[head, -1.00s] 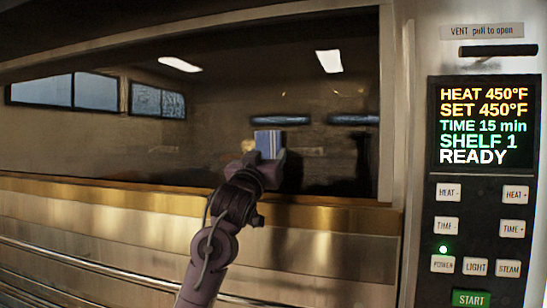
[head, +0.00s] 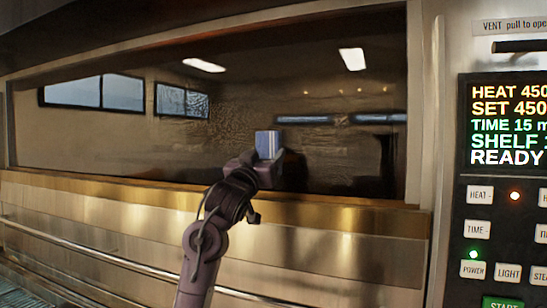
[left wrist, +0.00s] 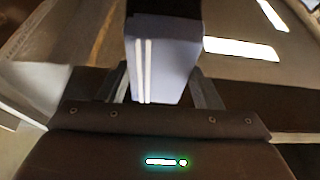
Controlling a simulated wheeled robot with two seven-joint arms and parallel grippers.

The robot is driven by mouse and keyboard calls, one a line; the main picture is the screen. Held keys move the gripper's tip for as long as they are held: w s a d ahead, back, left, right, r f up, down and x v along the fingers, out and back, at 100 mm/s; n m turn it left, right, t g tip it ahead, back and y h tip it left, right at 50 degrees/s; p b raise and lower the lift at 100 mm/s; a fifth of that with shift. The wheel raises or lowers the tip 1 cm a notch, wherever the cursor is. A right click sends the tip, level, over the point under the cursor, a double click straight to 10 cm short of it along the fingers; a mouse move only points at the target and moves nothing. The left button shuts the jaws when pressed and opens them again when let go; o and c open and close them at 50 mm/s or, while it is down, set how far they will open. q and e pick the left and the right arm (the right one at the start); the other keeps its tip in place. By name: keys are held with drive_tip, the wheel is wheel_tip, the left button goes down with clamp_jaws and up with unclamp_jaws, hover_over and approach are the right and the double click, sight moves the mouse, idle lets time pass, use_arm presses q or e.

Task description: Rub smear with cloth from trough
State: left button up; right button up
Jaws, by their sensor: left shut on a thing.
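My left gripper (head: 262,166) is shut on a folded blue cloth (head: 268,143) with white stripes and holds it upright in front of the dark oven window (head: 340,165). In the left wrist view, the cloth (left wrist: 168,72) stands out between the two fingers of the gripper (left wrist: 165,95). I cannot tell whether the cloth touches the glass.
A metal ledge (head: 340,215) runs under the window, and a rail (head: 95,250) crosses lower left.

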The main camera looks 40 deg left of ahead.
use_arm(q)
drive_tip(key=shift+s+a, duration=0.2)
drive_tip(key=shift+a, duration=0.5)
drive_tip(key=shift+w+d+p, duration=0.1)
drive_tip(key=shift+w+d, duration=0.45)
drive_tip(key=shift+d, duration=1.25)
drive_tip(key=shift+w+d+p, duration=0.1)
drive_tip(key=shift+w+d, duration=0.5)
drive_tip(key=shift+d, duration=1.2)
drive_tip(key=shift+w+d+p, duration=0.1)
drive_tip(key=shift+w+d, duration=0.45)
drive_tip(key=shift+d, duration=1.25)
drive_tip(key=shift+s+a, duration=0.55)
drive_tip(key=shift+a, duration=1.25)
drive_tip(key=shift+s+a, duration=0.6)
drive_tip(key=shift+a, duration=1.2)
drive_tip(key=shift+s+a, duration=0.55)
drive_tip(key=shift+a, duration=1.25)
drive_tip(key=shift+d, duration=0.1)
